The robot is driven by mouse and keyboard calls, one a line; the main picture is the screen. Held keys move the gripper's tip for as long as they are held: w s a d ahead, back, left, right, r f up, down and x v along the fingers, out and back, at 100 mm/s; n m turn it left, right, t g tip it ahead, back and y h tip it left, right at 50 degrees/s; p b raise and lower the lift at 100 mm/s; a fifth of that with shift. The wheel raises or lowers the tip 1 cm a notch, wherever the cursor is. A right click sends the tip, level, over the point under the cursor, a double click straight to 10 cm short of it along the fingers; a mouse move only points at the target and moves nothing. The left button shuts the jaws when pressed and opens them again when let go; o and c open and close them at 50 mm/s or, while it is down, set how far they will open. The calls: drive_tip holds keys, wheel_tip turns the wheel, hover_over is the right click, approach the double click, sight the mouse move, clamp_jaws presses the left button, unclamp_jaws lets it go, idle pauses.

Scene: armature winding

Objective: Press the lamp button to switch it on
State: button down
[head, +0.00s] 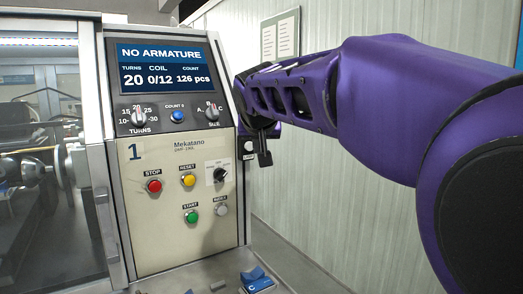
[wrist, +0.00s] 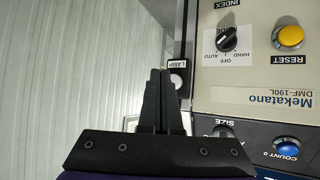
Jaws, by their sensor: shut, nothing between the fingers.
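The lamp button (head: 249,147) is a small pale round button on a narrow dark strip at the machine's right edge. In the wrist view, which is upside down, the lamp button (wrist: 177,81) sits beside its LAMP label (wrist: 177,64), partly hidden by my fingers. My gripper (head: 265,159) is shut and empty, its dark fingers just right of the button in the head view. In the wrist view the fingertips of my gripper (wrist: 160,72) overlap the button's left edge. I cannot tell whether they touch anything.
The control panel (head: 165,225) carries a red STOP button (head: 154,186), yellow RESET button (head: 188,180), green START button (head: 191,217) and a black selector knob (head: 221,174). The display (head: 160,67) reads NO ARMATURE.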

drive_tip(key=s+d+b, duration=0.2)
drive_tip(key=s, duration=0.1)
drive_tip(key=shift+s+d+r, duration=0.1)
drive_tip(key=shift+s+d, duration=0.05)
drive_tip(key=shift+s, duration=0.1)
